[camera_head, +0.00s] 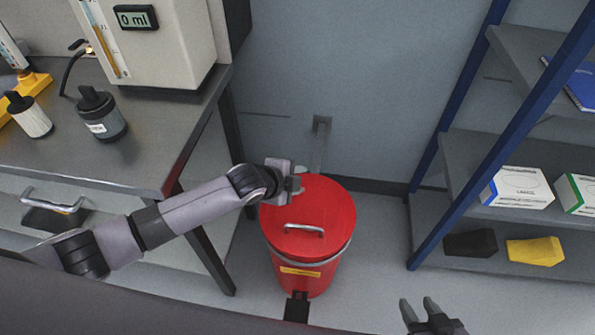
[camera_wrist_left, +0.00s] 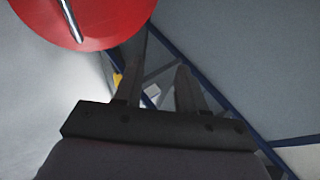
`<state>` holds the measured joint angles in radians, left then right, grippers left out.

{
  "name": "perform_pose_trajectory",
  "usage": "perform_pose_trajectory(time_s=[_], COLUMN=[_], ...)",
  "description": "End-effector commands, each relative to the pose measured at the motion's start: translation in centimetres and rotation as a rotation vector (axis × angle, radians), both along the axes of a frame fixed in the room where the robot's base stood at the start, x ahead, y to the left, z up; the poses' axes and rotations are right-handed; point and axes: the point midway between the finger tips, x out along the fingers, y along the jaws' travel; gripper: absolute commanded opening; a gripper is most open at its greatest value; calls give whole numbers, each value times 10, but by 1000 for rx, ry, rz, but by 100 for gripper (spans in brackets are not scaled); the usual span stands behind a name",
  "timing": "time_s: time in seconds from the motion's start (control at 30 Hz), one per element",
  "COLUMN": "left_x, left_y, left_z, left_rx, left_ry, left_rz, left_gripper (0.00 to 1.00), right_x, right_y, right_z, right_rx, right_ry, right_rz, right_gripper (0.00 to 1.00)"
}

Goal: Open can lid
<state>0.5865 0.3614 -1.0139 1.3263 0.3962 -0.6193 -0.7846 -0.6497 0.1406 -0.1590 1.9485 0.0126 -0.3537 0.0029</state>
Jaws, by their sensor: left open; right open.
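A red can (camera_head: 300,262) stands on the floor between the bench and the shelf. Its red lid (camera_head: 325,205) is on top, with a metal handle (camera_head: 304,229) near the front. A black pedal (camera_head: 297,308) sticks out at its base. My left gripper (camera_head: 298,183) is over the left rear edge of the lid; whether it touches cannot be told. In the left wrist view its fingers (camera_wrist_left: 155,88) are apart with nothing between them, and the red lid (camera_wrist_left: 100,15) shows at the upper left. My right gripper (camera_head: 420,306) is open and empty at the bottom right.
A bench (camera_head: 165,150) with bottles and a device (camera_head: 150,45) stands at the left. A blue-framed shelf (camera_head: 470,150) with boxes stands at the right. A metal bracket (camera_head: 319,145) is on the wall behind the can. The floor (camera_head: 375,245) right of the can is clear.

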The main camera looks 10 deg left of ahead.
Motion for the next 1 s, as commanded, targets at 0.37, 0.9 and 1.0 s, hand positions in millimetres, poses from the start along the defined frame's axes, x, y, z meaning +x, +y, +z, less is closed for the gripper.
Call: perform_pose_trajectory(time_s=[0.37,0.9,1.0], left_x=[-11,-110,-127], left_y=[-7,-20,-10], left_z=[-4,-17,-19], left_rx=[-44,-541,-618], left_ry=[18,202,228], left_rz=[16,364,451], left_gripper=[40,40,40], right_x=[0,0,0], right_y=[0,0,0], right_z=[1,10,11], right_rx=[0,0,0], right_ry=[0,0,0], right_rz=[0,0,0], right_gripper=[43,43,43])
